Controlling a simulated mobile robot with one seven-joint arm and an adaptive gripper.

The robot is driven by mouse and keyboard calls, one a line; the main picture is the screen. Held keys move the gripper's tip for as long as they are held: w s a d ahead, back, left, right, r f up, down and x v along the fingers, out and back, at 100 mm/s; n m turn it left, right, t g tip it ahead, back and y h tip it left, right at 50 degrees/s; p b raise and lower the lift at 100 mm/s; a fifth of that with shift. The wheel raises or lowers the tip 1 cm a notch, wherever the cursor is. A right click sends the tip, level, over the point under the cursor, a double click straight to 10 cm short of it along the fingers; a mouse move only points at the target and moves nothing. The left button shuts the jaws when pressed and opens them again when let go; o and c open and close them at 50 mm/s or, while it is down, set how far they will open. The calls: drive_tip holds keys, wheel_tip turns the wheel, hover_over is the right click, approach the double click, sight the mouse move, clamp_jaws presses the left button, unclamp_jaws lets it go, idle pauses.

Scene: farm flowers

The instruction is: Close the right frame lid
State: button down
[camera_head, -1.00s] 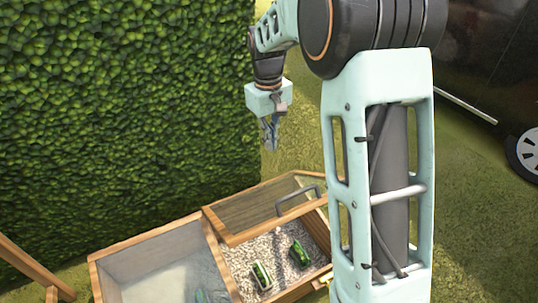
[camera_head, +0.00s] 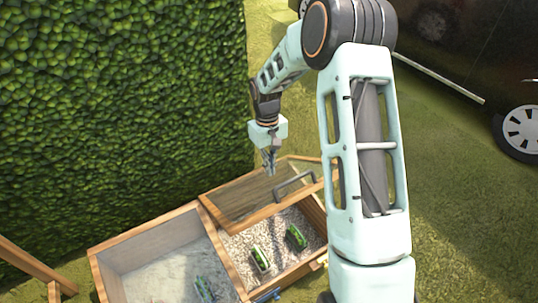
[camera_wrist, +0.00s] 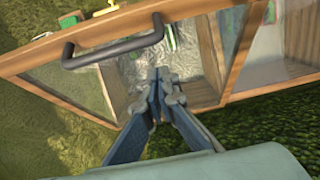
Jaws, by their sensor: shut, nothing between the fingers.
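The right frame lid (camera_head: 250,197) is a wood-edged glass panel with a dark bar handle (camera_head: 294,184) along its near edge. It stands tilted open over the right compartment of the wooden cold frame, whose gravel bed (camera_head: 272,242) shows below it. In the wrist view the handle (camera_wrist: 112,48) is at upper left, on the lid's wooden rail. My gripper (camera_head: 269,172) is shut and empty, pointing down by the lid's far edge. In the wrist view my gripper (camera_wrist: 157,75) shows below and right of the handle, apart from it in the picture.
Two green-topped planters (camera_head: 260,258) and (camera_head: 296,237) stand on the gravel. The left compartment (camera_head: 160,262) has a pale floor with a small green and blue item (camera_head: 203,288). A tall hedge (camera_head: 120,110) rises behind. A dark vehicle (camera_head: 470,60) stands at right, with open grass between.

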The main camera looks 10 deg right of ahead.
drive_tip(key=shift+s+d+f, duration=0.3)
drive_tip(key=shift+s+f, duration=0.2)
drive_tip(key=shift+s, duration=0.15)
drive_tip(key=shift+s+d+f, duration=0.25)
drive_tip(key=shift+s+f, duration=0.2)
drive_tip(key=shift+s, duration=0.15)
drive_tip(key=shift+f, duration=0.1)
